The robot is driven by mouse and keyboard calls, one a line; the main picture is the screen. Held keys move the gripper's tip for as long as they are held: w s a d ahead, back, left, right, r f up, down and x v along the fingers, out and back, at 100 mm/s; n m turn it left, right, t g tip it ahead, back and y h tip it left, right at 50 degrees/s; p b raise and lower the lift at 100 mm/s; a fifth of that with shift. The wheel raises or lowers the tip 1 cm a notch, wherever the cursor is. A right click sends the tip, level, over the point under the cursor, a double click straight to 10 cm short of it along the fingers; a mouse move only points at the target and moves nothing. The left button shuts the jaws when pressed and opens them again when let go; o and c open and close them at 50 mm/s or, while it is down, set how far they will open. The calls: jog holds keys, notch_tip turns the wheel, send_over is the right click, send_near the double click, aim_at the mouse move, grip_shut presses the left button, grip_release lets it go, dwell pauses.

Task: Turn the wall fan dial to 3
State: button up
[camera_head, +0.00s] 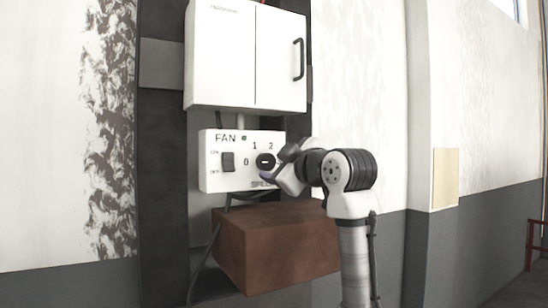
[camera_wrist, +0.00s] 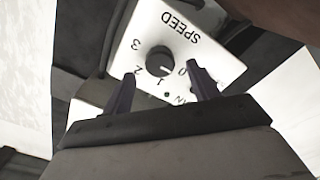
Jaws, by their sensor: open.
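The black round fan dial (camera_head: 265,161) is on a white panel (camera_head: 212,174) marked FAN and SPEED, with 0, 1 and 2 readable in the head view. In the wrist view the dial (camera_wrist: 158,60) shows turned over, with 0, 1, 2 and 3 around it. A pale mark on the dial seems to point toward 0. My gripper (camera_head: 275,164) is in front of the panel's right part and hides the 3 there. In the wrist view its two dark fingers (camera_wrist: 162,88) are open and empty, apart on either side below the dial. They do not appear to touch it.
A black rocker switch (camera_head: 228,162) sits left of the dial on the panel. A white cabinet (camera_head: 222,55) with a black handle hangs above. A brown box (camera_head: 270,250) juts out below, close to my arm. Dark cables hang at the left.

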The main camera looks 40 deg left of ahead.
aim_at(266, 162)
jog(key=shift+x, duration=1.2)
jog(key=c, duration=1)
jog(key=shift+p, duration=0.3)
